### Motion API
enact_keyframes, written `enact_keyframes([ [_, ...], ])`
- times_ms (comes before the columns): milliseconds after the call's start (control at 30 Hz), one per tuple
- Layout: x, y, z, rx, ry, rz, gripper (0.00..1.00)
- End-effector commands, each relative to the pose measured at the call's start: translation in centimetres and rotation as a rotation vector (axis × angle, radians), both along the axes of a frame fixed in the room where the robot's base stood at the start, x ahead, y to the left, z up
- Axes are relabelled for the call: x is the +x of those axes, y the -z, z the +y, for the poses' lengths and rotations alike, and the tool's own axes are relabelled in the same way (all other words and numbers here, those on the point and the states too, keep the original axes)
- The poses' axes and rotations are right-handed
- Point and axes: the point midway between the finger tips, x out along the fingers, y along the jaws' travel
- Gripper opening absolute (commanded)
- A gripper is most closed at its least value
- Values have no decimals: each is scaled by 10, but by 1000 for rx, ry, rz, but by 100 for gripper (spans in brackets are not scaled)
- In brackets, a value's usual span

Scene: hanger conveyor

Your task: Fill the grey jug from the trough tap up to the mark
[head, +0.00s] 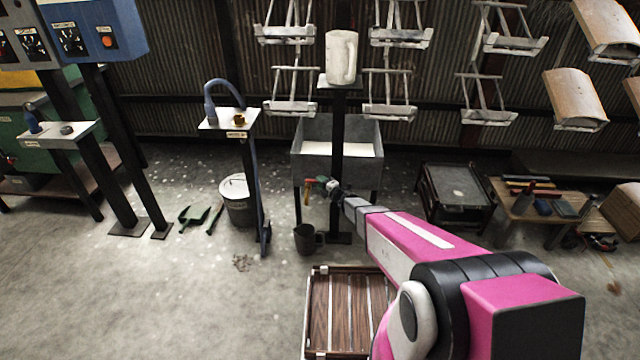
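A dark grey jug (305,239) with a handle on its right stands upright on the floor below the front of the trough. The grey trough (337,133) stands behind a dark post, with a pale surface inside. A small orange-brown and red fitting (308,190), perhaps the tap, shows under the trough's front left, above the jug. My gripper (325,185) is at the end of my pink arm, just right of that fitting. It is too small to tell whether they touch or whether its fingers are open. I cannot make out a mark or water in the jug.
A pale jug (341,60) sits on a post shelf above the trough. A stand with a blue hose (222,88) and a lidded bin (237,200) are left. A slatted wooden crate (347,312) is in front; a black cart (457,193) is right. Racks hang overhead.

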Motion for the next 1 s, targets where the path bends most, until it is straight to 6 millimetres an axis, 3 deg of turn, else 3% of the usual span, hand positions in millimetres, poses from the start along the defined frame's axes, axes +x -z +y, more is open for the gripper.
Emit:
enact_keyframes([
  [367, 7, 0, 7, 0, 1, 1, 38],
  [467, 7, 0, 7, 1, 1, 1, 6],
  [500, 7, 0, 7, 1, 1, 1, 0],
  [767, 5, -1, 7, 1, 21, 0, 0],
  [1000, -3, -1, 9, 4, 145, -1, 0],
])
